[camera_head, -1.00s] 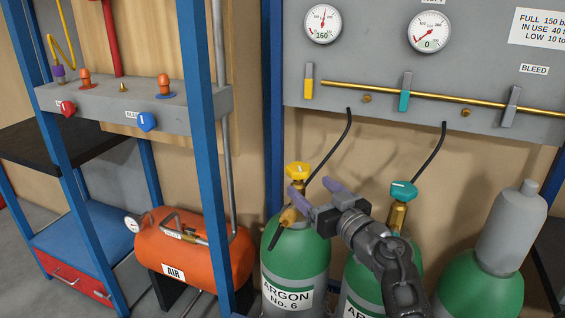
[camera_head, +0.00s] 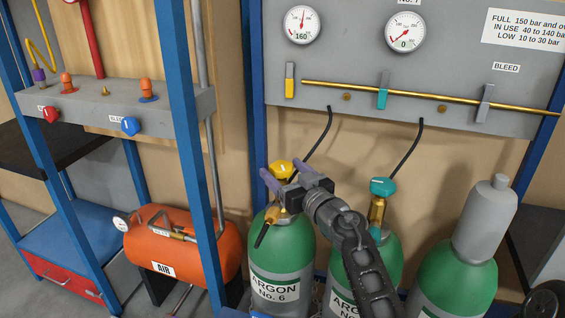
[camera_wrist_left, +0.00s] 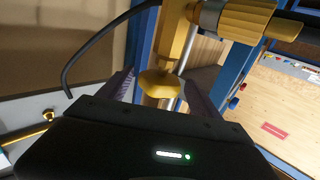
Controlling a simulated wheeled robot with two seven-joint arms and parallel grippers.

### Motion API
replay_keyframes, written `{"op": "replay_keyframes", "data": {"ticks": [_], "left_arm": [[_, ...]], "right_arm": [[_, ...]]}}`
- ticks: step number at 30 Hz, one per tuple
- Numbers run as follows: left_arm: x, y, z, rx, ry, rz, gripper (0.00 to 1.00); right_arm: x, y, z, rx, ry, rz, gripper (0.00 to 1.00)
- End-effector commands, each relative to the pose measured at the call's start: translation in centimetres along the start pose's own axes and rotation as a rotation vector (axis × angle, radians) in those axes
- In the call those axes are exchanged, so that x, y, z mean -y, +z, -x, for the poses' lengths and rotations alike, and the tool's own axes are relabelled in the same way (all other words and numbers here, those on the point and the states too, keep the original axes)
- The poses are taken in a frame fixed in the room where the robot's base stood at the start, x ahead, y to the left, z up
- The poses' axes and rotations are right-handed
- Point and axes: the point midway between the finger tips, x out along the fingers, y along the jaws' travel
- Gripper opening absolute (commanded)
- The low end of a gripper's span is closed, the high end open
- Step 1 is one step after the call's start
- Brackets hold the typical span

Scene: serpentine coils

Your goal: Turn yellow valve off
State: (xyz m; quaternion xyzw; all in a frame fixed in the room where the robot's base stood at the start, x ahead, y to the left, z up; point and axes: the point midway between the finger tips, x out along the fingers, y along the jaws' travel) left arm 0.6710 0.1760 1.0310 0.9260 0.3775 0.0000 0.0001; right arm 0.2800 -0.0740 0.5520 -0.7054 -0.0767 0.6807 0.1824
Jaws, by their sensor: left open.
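The yellow valve (camera_head: 281,168) is a faceted knob on top of the green cylinder labelled ARGON No. 6 (camera_head: 284,245), above a brass neck. My left gripper (camera_head: 274,174) is open, with its purple fingers reaching to either side of the yellow valve. The right part of the knob is close to the gripper body. In the left wrist view, a yellow rounded part (camera_wrist_left: 160,85) lies between the two spread fingers, with gaps on both sides. I cannot tell from this whether any finger touches it. My right gripper is not in view.
A teal valve (camera_head: 383,187) tops the neighbouring cylinder, close right of my arm. A grey-capped cylinder (camera_head: 484,225) stands further right. Behind is a gauge panel (camera_head: 350,75) with thin black hoses. A blue frame post (camera_head: 184,130) and an orange air tank (camera_head: 175,245) are left.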

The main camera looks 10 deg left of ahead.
Motion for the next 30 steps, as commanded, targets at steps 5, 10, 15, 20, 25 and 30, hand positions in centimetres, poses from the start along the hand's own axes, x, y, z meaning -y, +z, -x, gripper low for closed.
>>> {"op": "replay_keyframes", "data": {"ticks": [5, 10, 15, 20, 25, 30], "left_arm": [[0.00, 0.02, -0.89, 0.000, 0.000, -0.001, 0.74], [-0.01, 0.09, -0.88, 0.000, 0.001, 0.000, 0.74], [0.00, 0.07, -0.87, 0.000, 0.000, 0.000, 0.63], [0.01, 0.06, -0.86, 0.000, 0.000, 0.000, 0.50], [0.01, 0.05, -0.86, 0.000, 0.000, 0.000, 0.36], [0.01, 0.05, -0.86, 0.000, 0.000, 0.000, 0.22]], "right_arm": [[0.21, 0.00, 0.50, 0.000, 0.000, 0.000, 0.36], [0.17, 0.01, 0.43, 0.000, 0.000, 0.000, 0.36], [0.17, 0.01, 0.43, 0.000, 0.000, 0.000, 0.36], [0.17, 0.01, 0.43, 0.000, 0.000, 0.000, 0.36], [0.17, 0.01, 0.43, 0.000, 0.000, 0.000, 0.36], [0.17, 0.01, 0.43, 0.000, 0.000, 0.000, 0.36]]}}
